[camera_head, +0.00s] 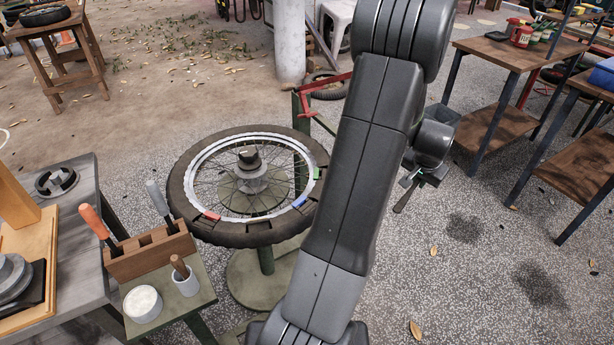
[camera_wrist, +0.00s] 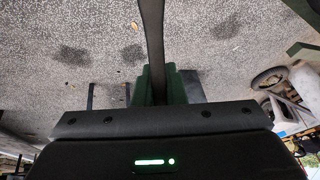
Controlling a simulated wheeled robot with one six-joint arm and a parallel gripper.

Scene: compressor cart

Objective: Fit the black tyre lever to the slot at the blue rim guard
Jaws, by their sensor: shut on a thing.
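My gripper (camera_head: 412,181) is to the right of the wheel in the head view, partly hidden behind my arm. It is shut on the black tyre lever (camera_head: 402,201), whose dark end shows below it. In the wrist view the lever (camera_wrist: 152,40) runs up from between the fingers (camera_wrist: 155,88). The blue rim guard (camera_head: 300,202) sits on the near right part of the wheel's rim (camera_head: 190,187), left of my arm and apart from the lever. The slot at it is too small to make out.
A red guard (camera_head: 212,215) and a green guard (camera_head: 318,173) are also on the rim. A wooden block (camera_head: 150,257) holds an orange-handled and a grey lever at left. A white tub (camera_head: 143,303) stands nearby. Open floor lies right of the wheel, before the benches (camera_head: 497,120).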

